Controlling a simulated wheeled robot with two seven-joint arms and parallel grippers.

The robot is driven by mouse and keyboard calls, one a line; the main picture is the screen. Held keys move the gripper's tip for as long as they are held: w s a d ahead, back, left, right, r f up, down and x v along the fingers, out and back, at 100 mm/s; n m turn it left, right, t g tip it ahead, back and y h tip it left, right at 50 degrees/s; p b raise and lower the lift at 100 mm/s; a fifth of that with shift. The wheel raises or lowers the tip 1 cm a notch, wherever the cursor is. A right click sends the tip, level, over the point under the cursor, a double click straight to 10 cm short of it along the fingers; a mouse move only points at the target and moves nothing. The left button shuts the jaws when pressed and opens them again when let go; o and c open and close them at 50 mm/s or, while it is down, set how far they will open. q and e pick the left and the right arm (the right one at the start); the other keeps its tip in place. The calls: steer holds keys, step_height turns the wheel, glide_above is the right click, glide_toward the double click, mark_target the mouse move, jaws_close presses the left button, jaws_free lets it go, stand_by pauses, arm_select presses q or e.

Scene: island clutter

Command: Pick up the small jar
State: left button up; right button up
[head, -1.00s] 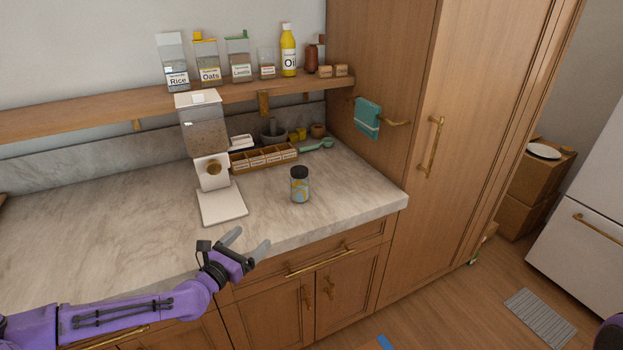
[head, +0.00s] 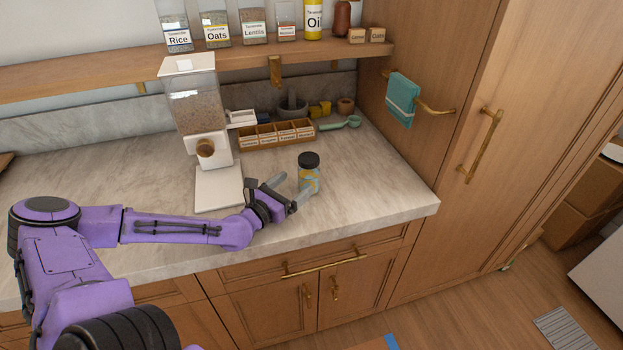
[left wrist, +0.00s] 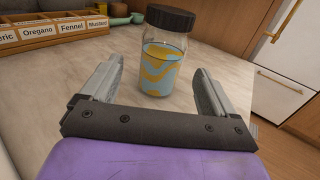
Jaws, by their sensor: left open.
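The small jar (head: 309,176) has a black lid and a blue and yellow label. It stands upright on the marble counter, right of the white dispenser. My left gripper (head: 291,188) is open just in front and left of the jar, above the counter. In the left wrist view the jar (left wrist: 161,65) stands ahead, between and beyond the two open fingers (left wrist: 157,85). I cannot tell from the views whether a finger touches it. My right gripper is not in view.
A white grain dispenser (head: 196,95) stands close to the left of my gripper. A wooden spice box (head: 277,144) and a green scoop (head: 340,124) lie behind the jar. A shelf (head: 120,84) with containers hangs above. The counter right of the jar is clear.

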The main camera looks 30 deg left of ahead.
mark_target(301, 181)
arm_select(q)
steer(key=w, duration=0.3)
steer(key=w+b, duration=0.1)
steer(key=shift+w+d+f, duration=0.15)
steer(key=shift+d+f, duration=0.05)
steer(key=shift+d, duration=0.05)
steer(key=w, duration=0.4)
steer(key=shift+w+d, duration=0.2)
steer(key=shift+d, duration=0.15)
steer(key=shift+s+r, duration=0.1)
steer(key=shift+s, duration=0.05)
steer(key=c, duration=1.3)
